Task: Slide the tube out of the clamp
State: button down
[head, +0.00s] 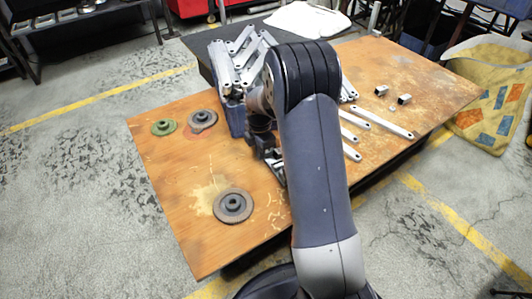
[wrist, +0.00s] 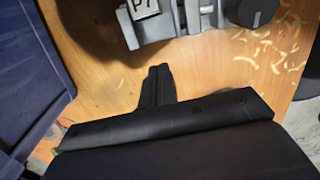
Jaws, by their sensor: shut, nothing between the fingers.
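My gripper (wrist: 159,72) is shut and empty, its two dark fingers together above the wooden table. In the wrist view, a grey metal fixture that looks like the clamp (wrist: 150,34) lies just beyond the fingertips, apart from them in the picture. The top of the fixture is cut off by the frame edge. I cannot make out the tube for certain. In the head view my arm hides most of this area.
A blue bin (wrist: 22,70) stands close at the left in the wrist view; in the head view it holds several grey brackets (head: 238,55). Flanged discs (head: 233,206) lie on the table (head: 165,220). Loose bars (head: 382,122) and small blocks (head: 404,98) lie right of my arm.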

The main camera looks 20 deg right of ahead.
notch_tip(320, 180, up, 7)
jog(key=p, duration=0.1)
jog(key=shift+p, duration=0.4)
jog(key=c, duration=2.2)
grip_release()
